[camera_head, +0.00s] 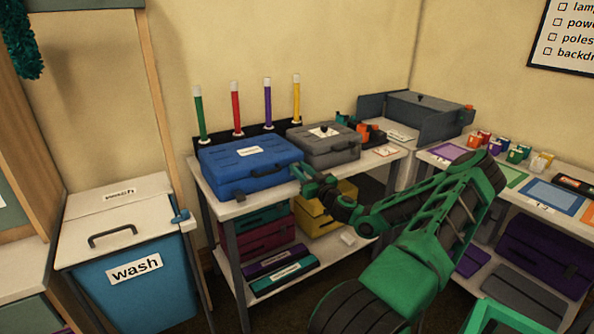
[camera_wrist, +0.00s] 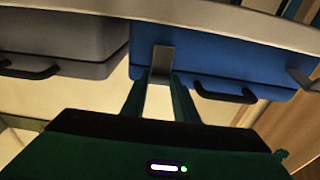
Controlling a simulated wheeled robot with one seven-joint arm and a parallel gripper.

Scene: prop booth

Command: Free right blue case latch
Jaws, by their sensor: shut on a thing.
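The blue case (camera_head: 250,165) stands shut on the white table, with a dark handle on its front. In the wrist view the blue case (camera_wrist: 220,62) appears upside down, with its dark handle (camera_wrist: 225,94) to the right of my fingers. My gripper (camera_head: 304,174) is at the front right corner of the case. In the wrist view my gripper (camera_wrist: 160,80) has its two green fingers closed on a grey latch plate (camera_wrist: 161,62), the case's right latch. The other latch (camera_wrist: 303,79) is at the picture's right edge. In the head view my gripper hides the right latch.
A grey case (camera_head: 325,146) stands close to the right of the blue case. Coloured sticks (camera_head: 267,103) stand in a rack behind. A wash bin (camera_head: 130,265) is left of the table (camera_head: 233,207). A side table (camera_head: 512,188) with coloured mats is at right.

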